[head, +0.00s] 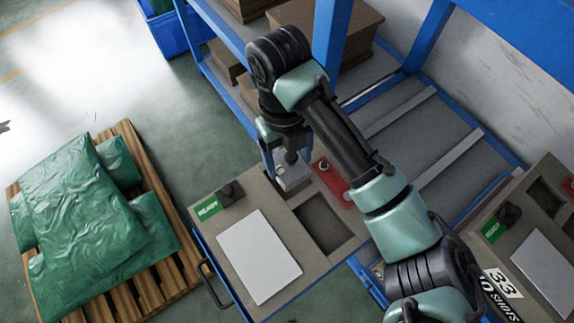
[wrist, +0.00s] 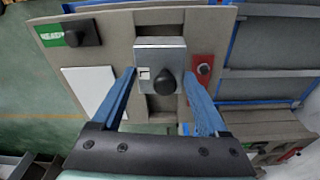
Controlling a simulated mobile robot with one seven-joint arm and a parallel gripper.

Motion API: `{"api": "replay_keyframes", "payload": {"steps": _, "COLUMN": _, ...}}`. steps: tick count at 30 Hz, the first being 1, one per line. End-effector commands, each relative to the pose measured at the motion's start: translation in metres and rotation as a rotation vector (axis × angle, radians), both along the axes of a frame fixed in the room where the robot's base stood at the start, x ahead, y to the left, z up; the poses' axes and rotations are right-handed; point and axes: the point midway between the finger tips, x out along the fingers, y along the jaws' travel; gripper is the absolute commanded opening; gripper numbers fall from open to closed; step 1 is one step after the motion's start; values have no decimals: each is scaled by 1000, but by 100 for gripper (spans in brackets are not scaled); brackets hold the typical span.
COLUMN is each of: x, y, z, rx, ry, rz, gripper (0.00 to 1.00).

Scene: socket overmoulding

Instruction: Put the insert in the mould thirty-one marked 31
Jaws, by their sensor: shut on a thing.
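My gripper (head: 289,163) is shut on a grey metal block with a black knob, the insert (head: 293,180). In the wrist view my gripper (wrist: 160,76) has its blue fingers on either side of the insert (wrist: 160,52), with the knob between them. The insert is over the far part of a brown-grey mould bench (head: 268,208), beyond its dark rectangular recess (head: 320,222). In the wrist view the recess (wrist: 158,104) shows partly below the insert. I cannot tell whether the insert touches the bench. No number 31 is readable on this bench.
This bench bears a green READY label (head: 207,208), a black knob, a white plate (head: 259,256) and a red panel (head: 330,178) with a button. A second bench marked 33 (head: 503,283) stands at right. A pallet with green sacks (head: 85,215) lies left. Blue racking (head: 333,40) rises behind.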

Motion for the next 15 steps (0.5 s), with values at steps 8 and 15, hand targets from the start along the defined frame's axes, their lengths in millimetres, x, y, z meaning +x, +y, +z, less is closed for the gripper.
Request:
{"api": "replay_keyframes", "payload": {"steps": 8, "x": 0, "y": -1, "z": -27, "rx": -1, "ry": 1, "rz": -2, "gripper": 0}}
{"api": "replay_keyframes", "payload": {"steps": 15, "x": 1, "y": 0, "z": -49, "rx": 0, "ry": -2, "rz": 0, "gripper": 0}}
